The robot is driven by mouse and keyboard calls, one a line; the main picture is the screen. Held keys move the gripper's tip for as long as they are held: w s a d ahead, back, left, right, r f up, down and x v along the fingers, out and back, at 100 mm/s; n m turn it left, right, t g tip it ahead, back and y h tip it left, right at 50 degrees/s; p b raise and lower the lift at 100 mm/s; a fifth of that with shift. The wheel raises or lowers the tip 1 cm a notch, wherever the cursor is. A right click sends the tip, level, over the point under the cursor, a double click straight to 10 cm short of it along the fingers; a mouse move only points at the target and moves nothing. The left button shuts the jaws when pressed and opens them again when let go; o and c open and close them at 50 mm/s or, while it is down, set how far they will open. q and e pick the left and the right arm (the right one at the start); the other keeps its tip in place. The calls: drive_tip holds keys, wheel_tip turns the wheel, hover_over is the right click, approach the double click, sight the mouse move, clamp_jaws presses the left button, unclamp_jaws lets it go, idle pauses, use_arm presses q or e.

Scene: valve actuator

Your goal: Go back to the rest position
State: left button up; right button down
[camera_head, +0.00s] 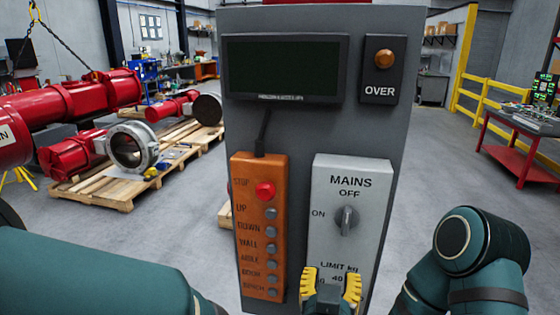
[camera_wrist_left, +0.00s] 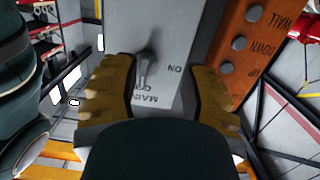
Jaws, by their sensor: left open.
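My left gripper (camera_head: 332,288) is open, with its yellow fingers in front of the lower part of the grey MAINS box (camera_head: 328,180). The MAINS box carries a rotary switch (camera_head: 347,220) whose handle points up, towards OFF. In the left wrist view the open fingers (camera_wrist_left: 165,90) stand either side of the switch (camera_wrist_left: 145,70), apart from it, with nothing between them. Part of the LIMIT kg dial below the switch is hidden by my gripper. My right gripper is not in view; a teal arm (camera_head: 465,270) shows at the lower right.
An orange button box (camera_head: 259,225) with a red stop button sits left of the MAINS box on the grey cabinet (camera_head: 305,125). A dark screen (camera_head: 285,68) and an OVER lamp (camera_head: 384,58) are above. Red actuators on pallets (camera_head: 125,185) stand left, a red table (camera_head: 515,150) right.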

use_arm(q)
drive_tip(key=w+a+f+n+g+y+b, duration=0.1)
drive_tip(key=w+a+f+g, duration=0.15)
drive_tip(key=f, duration=0.55)
drive_tip(key=w+a+f+g, duration=0.2)
drive_tip(key=w+a+f, duration=0.15)
drive_tip(key=f, duration=0.45)
drive_tip(key=s+a+f+n+g, duration=0.1)
drive_tip(key=s+a+f+g, duration=0.2)
drive_tip(key=a+f, duration=0.2)
drive_tip(key=s+a+f+n+g+b, duration=0.1)
drive_tip(key=s+a+f+g, duration=0.2)
drive_tip(key=f, duration=0.9)
drive_tip(key=s+a+f+n+g+b, duration=0.1)
drive_tip(key=s+a+f+g, duration=0.2)
drive_tip(key=s+a+f, duration=0.2)
wheel_tip(320, 180, down, 4)
drive_tip(key=shift+s+a+r+n, duration=0.25)
drive_tip(key=shift+a+n, duration=0.15)
drive_tip(key=shift+a, duration=0.45)
drive_tip(key=shift+g, duration=0.25)
